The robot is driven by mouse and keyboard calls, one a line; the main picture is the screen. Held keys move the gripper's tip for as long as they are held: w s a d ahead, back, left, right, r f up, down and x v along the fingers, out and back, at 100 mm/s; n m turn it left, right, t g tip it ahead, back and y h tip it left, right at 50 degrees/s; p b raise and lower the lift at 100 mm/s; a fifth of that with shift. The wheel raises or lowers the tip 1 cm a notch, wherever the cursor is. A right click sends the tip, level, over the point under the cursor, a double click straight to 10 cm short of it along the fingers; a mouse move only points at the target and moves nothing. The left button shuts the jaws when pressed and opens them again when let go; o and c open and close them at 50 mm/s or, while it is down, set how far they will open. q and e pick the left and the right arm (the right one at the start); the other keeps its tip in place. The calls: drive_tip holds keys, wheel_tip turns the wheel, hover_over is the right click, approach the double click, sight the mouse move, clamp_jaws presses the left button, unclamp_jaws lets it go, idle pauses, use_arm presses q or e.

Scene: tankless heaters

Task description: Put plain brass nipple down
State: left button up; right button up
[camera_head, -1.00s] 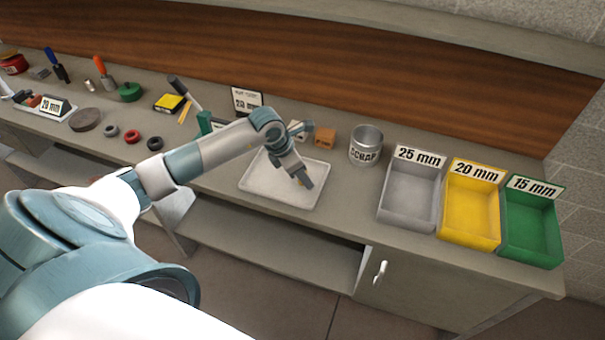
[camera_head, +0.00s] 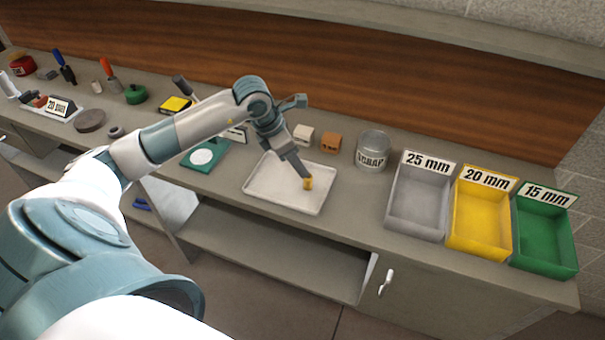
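The plain brass nipple (camera_head: 308,184) is a small yellow piece at the tip of my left gripper (camera_head: 305,178). The gripper points down and to the right over the right part of the white tray (camera_head: 268,190). Its fingers appear closed on the nipple, though they are small in the view. The nipple is over or on the tray floor; I cannot tell whether it touches. The rest of the tray looks empty. My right gripper is not in view.
Right of the tray stand a scrap can (camera_head: 372,152) and grey (camera_head: 416,205), yellow (camera_head: 481,220) and green (camera_head: 544,235) bins. A tan block (camera_head: 303,135) and an orange block (camera_head: 330,142) sit behind the tray. A green pad (camera_head: 205,156) lies to its left.

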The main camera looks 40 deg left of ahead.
use_arm(q)
drive_tip(key=v, duration=0.3)
drive_tip(key=shift+b, duration=0.3)
